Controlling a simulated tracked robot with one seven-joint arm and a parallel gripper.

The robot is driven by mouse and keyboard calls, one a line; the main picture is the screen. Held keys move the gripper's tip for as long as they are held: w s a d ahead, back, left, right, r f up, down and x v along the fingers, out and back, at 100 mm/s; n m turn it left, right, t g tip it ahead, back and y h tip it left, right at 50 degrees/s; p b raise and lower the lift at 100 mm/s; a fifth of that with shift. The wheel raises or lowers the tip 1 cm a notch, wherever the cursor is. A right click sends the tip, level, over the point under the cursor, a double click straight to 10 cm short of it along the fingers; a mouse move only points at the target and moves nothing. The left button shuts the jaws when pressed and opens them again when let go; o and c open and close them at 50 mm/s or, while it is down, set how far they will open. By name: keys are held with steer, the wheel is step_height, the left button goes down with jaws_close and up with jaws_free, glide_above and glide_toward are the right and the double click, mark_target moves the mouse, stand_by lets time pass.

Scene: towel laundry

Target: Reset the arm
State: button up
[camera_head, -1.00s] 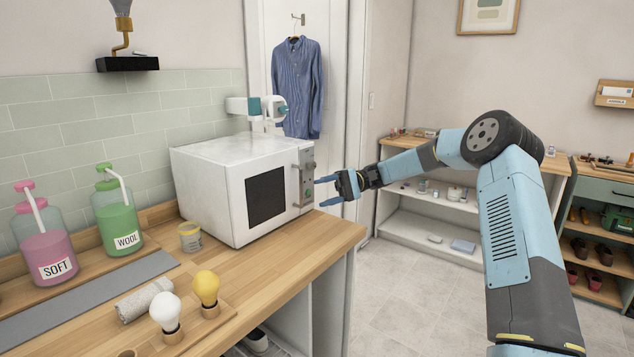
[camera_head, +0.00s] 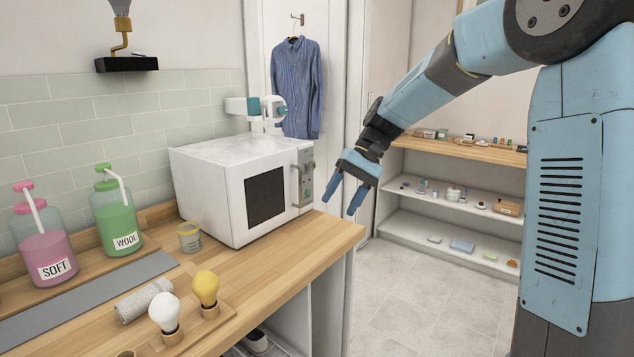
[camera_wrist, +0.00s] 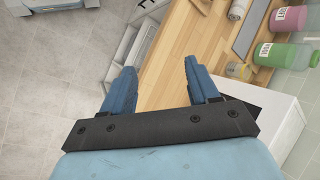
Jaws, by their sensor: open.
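My gripper (camera_head: 341,197) hangs in the air in front of the right end of the counter, to the right of the white microwave (camera_head: 217,190). Its blue fingers point down and are spread apart, with nothing between them. In the wrist view my gripper (camera_wrist: 157,80) is also open and empty, above the counter edge. The microwave shows there in part (camera_wrist: 288,125), behind the gripper's right side. In the head view my arm reaches in from the upper right, bent downward.
The wooden counter (camera_head: 290,262) carries a pink SOFT bottle (camera_head: 45,248), a green WOOL bottle (camera_head: 118,222), a small jar (camera_head: 190,237), a rolled towel (camera_head: 145,300) and two bulbs, white (camera_head: 164,312) and yellow (camera_head: 205,289). A shelf unit (camera_head: 398,222) stands behind. The floor (camera_head: 420,300) between is clear.

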steer(key=s+d+r+t+h, duration=0.1)
steer(key=s+d+t+h, duration=0.1)
steer(key=s+d, duration=0.4)
steer(key=s+d+r+t+h, duration=0.1)
steer(key=s+d+t, duration=0.3)
steer(key=s, duration=0.7)
steer(key=s+d+r+m+t+h, duration=0.1)
steer(key=s+d+t+h, duration=0.1)
steer(key=s+d, duration=0.5)
steer(key=shift+s+d+r+t+h, duration=0.25)
steer(key=shift+s+t+h, duration=0.2)
steer(key=shift+s, duration=0.3)
stand_by(0.3)
